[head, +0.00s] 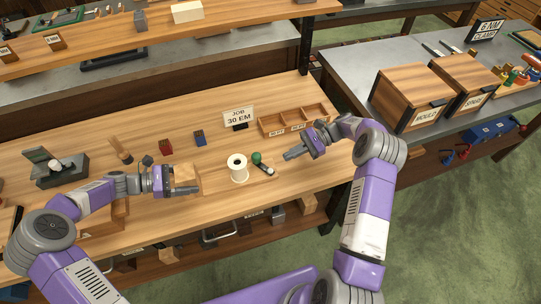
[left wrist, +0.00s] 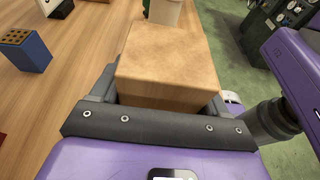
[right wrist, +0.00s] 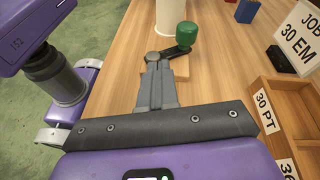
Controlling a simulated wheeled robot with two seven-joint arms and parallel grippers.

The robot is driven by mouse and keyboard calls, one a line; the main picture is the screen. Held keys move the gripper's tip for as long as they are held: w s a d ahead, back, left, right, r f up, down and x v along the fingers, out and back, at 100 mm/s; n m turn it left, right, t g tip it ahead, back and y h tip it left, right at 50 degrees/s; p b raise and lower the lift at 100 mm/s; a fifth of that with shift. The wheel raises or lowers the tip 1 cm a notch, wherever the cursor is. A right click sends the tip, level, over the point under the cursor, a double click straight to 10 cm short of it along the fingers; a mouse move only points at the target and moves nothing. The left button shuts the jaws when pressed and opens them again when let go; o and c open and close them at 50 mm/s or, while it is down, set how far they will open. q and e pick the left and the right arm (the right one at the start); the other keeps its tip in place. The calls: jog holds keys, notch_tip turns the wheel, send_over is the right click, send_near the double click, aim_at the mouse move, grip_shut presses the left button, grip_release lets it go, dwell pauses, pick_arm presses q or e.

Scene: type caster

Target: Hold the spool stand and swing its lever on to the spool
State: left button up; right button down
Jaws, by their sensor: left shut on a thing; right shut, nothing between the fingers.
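The spool stand has a pale wooden base (head: 215,186), a white spool (head: 238,168) upright on it and a wooden block (head: 185,172) at its left end. My left gripper (head: 184,188) is shut on that block, which fills the left wrist view (left wrist: 168,60). The dark lever (right wrist: 178,51) with its green knob (head: 257,158) is at the base's right end; the knob stands close to the spool, apparently beside it. My right gripper (head: 287,155) is shut and empty, right of the lever. In the right wrist view its fingertips (right wrist: 156,66) appear close to the lever's pivot; contact is unclear.
A divided wooden tray (head: 292,121) and the JOB 30 EM sign (head: 238,117) stand behind the stand. A red block (head: 166,147) and a blue block (head: 200,139) stand behind left. A dark device (head: 60,170) is at far left. The bench front is mostly clear.

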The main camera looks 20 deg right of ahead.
aim_at(270, 162)
jog(key=d+m+t+y, duration=0.1)
jog(key=d+m, duration=0.1)
jog(key=d+f+m+t+y, duration=0.1)
jog(key=d+t, duration=0.1)
jog(key=d+m+t+y, duration=0.1)
jog(key=d+m, duration=0.1)
jog(key=shift+s+d+f+m+t, duration=0.15)
jog(key=shift+s+d+m+t, duration=0.15)
jog(key=shift+s+t, duration=0.1)
jog(key=x, duration=1.3)
jog(key=shift+w+a, duration=0.2)
jog(key=shift+a, duration=0.05)
jog(key=shift+f, duration=0.1)
jog(key=shift+a, duration=0.1)
